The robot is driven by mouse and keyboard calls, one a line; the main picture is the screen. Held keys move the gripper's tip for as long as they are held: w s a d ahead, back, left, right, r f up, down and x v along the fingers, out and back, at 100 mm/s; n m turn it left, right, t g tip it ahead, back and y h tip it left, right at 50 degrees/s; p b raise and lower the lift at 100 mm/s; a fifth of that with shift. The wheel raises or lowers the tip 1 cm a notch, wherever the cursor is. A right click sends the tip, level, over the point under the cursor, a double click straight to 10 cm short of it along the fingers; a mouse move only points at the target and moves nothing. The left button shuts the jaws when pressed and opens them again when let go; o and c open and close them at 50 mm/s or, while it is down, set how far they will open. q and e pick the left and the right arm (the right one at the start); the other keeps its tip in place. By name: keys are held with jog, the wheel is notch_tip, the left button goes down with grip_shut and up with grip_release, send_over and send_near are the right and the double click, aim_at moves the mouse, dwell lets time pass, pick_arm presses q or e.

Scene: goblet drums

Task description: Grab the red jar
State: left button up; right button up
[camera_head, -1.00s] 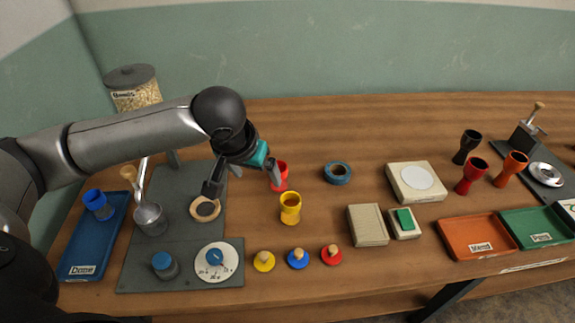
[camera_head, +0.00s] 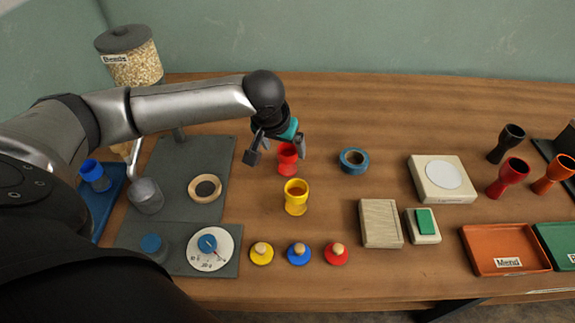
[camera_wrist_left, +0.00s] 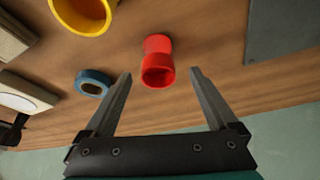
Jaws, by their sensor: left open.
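The red jar (camera_head: 287,160), a small waisted cup, stands upright on the wooden table behind the yellow one. In the left wrist view the red jar (camera_wrist_left: 157,62) is centred, with its open mouth facing the camera. My left gripper (camera_head: 277,152) is open, its fingers on either side of the jar's line in the head view. In the wrist view the gripper (camera_wrist_left: 161,73) has its fingertips left and right of the jar's mouth, with bare gaps on both sides. I see no contact. My right gripper is not in view.
A yellow cup (camera_head: 296,198) stands just in front, and a blue tape ring (camera_head: 354,160) lies to the right. A grey board (camera_head: 190,165) with a wooden ring is to the left.

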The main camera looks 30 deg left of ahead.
aim_at(287, 154)
pick_arm(q)
jog(key=shift+w+f, duration=0.2)
jog(key=shift+f, duration=0.25)
jog(key=b+x, duration=0.2)
jog(key=x, duration=0.2)
jog(key=shift+w+f, duration=0.1)
jog(key=shift+w, duration=0.1)
jog(key=shift+d, duration=0.1)
jog(key=c, duration=1)
grip_shut()
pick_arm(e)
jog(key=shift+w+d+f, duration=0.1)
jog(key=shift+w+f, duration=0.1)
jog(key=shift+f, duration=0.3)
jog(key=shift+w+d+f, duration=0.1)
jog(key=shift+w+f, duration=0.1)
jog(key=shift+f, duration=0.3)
